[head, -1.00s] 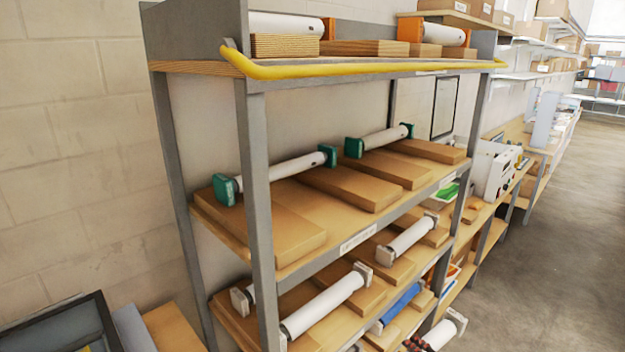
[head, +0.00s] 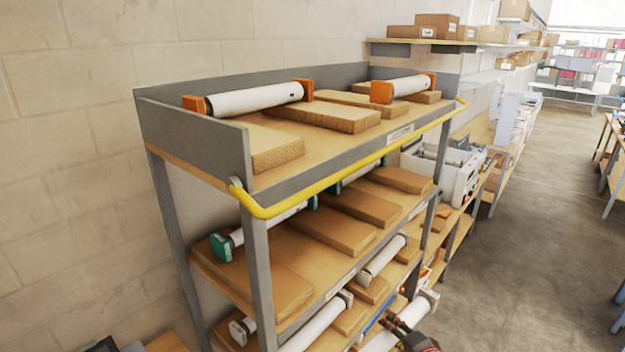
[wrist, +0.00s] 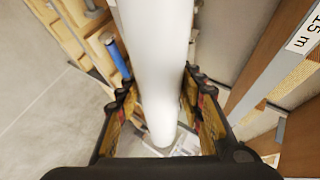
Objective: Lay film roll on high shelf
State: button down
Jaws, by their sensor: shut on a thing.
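My gripper (wrist: 160,112) is shut on a white film roll (wrist: 156,60), which lies between its fingers in the wrist view. In the head view my gripper (head: 412,335) shows at the bottom edge, low beside the rack, with the held roll (head: 385,338) and its pale end cap. The high shelf (head: 345,143) is the rack's top board, well above my gripper. It has a grey back and side wall and a yellow front rail (head: 340,172).
The middle shelf holds cardboard slabs (head: 330,222) and rolls with green end caps (head: 222,246). Lower shelves hold more white rolls (head: 382,260). A white machine (head: 450,172) stands right of the rack. The floor (head: 510,240) on the right is clear.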

jog(key=shift+r+p, duration=0.35)
jog(key=shift+r, duration=0.5)
jog(key=shift+f, duration=0.1)
